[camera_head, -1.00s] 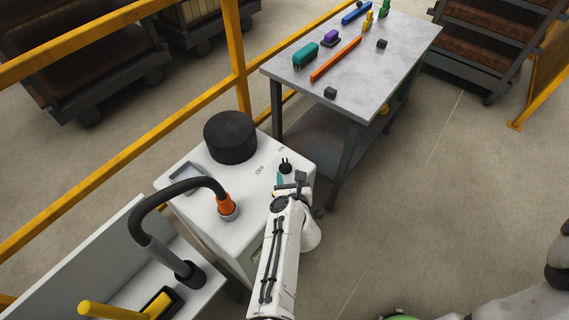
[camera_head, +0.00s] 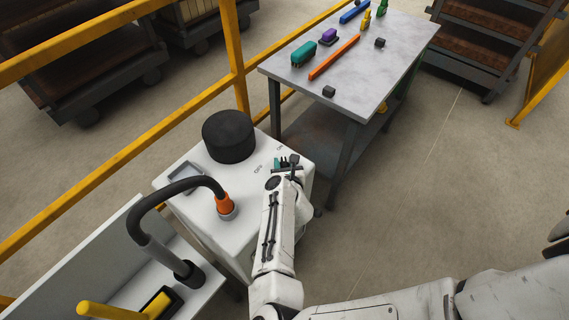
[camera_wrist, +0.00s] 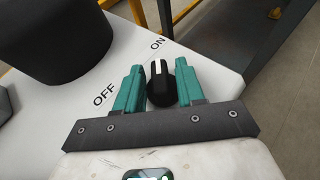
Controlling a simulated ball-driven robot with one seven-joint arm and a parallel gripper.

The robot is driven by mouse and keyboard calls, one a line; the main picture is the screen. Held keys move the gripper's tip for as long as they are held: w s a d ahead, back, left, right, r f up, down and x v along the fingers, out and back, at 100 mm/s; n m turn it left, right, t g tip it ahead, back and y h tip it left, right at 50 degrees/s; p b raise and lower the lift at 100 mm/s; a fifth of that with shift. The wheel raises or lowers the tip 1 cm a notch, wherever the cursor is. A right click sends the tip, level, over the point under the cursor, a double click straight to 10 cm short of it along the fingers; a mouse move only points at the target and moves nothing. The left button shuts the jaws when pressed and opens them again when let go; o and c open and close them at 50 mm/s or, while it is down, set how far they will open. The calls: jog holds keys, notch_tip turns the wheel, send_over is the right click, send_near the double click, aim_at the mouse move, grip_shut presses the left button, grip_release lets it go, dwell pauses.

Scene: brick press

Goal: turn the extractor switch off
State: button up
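The extractor switch is a black rotary knob (camera_wrist: 161,86) with a white pointer line, on the white top of the extractor cabinet (camera_head: 200,225). In the wrist view its pointer aims toward the printed "ON" (camera_wrist: 158,43); "OFF" (camera_wrist: 104,94) is printed to the left. My gripper (camera_wrist: 162,88) is open, with one teal finger on each side of the knob. I cannot tell whether the fingers touch it. In the head view my gripper (camera_head: 286,162) is over the cabinet's right corner and mostly hides the knob.
A black cylinder (camera_head: 229,137) and a hose with an orange collar (camera_head: 224,204) stand on the cabinet. A grey table (camera_head: 400,62) with coloured parts is behind it. Yellow railing (camera_head: 120,157) runs along the left. Open floor (camera_head: 420,200) lies to the right.

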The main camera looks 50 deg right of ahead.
grip_shut()
jog(key=shift+s+y, duration=0.1)
jog(key=shift+y, duration=0.2)
jog(key=n+t+y, duration=0.2)
jog(key=n+y, duration=0.1)
jog(key=shift+s+d+f+n, duration=0.1)
jog(key=shift+d+n, duration=0.05)
jog(key=shift+n, duration=0.15)
jog(key=shift+d+n+t+y+b, duration=0.1)
jog(key=shift+n+t+y+b, duration=0.35)
jog(key=shift+n+y, duration=2.25)
jog(key=n+y, duration=0.1)
jog(key=y, duration=0.1)
jog(key=n+g+y+b, duration=0.1)
jog(key=n+y, duration=0.3)
jog(key=shift+d+f+y+b, duration=0.1)
jog(key=shift+d+y+b, duration=0.15)
jog(key=shift+y+b, duration=0.1)
jog(key=shift+d+n+g+y+b, duration=0.1)
jog(key=shift+n+g+y+b, duration=0.75)
jog(key=shift+n+g+y, duration=0.8)
jog(key=shift+n, duration=0.35)
